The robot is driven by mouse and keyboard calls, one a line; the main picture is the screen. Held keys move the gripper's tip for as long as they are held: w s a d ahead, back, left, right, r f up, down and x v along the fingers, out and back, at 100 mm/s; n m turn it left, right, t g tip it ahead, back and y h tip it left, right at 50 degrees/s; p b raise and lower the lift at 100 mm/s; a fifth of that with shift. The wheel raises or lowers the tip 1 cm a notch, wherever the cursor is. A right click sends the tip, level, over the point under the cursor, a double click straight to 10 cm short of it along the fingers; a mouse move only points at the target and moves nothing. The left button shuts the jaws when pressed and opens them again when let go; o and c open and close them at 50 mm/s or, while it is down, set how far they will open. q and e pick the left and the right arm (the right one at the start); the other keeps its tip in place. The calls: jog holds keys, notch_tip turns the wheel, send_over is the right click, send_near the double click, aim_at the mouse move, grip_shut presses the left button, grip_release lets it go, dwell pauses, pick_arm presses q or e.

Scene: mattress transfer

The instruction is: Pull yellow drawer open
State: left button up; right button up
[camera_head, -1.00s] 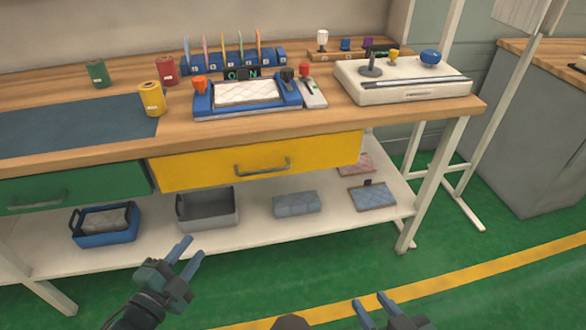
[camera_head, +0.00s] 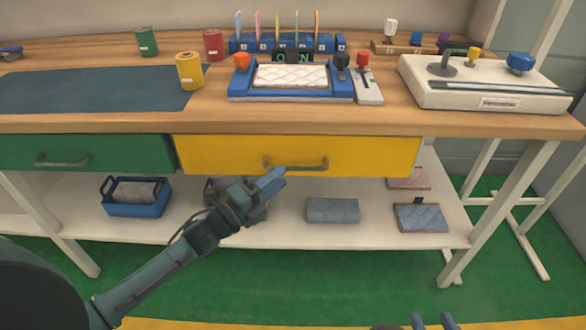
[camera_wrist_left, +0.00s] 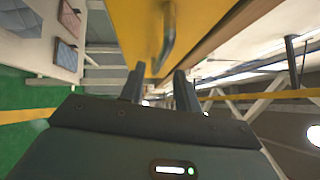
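The yellow drawer (camera_head: 350,157) sits under the tabletop, looking closed, beside the green drawer. Its dark bar handle (camera_head: 300,167) is at the middle of the front. My left gripper (camera_head: 274,181) is just below and in front of the handle's left part. In the left wrist view, my left gripper's fingers (camera_wrist_left: 160,90) are apart, with the handle (camera_wrist_left: 168,38) ahead of the gap and the yellow front (camera_wrist_left: 130,25) behind it. I see no grip on the handle. My right gripper (camera_head: 433,321) shows only its two spread fingertips at the bottom edge, away from the drawer.
The green drawer (camera_head: 90,153) is at the left. The lower shelf (camera_head: 290,230) holds a blue bin (camera_head: 135,207), a grey bin partly hidden by my left gripper, and folded pads. Spools, a blue tray (camera_head: 290,95) and a white device (camera_head: 490,95) stand on the worktop (camera_head: 240,120).

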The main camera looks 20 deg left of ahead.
aim_at(292, 168)
pick_arm(q)
jog(key=shift+x, duration=2.7)
jog(key=shift+c, duration=0.4)
grip_shut()
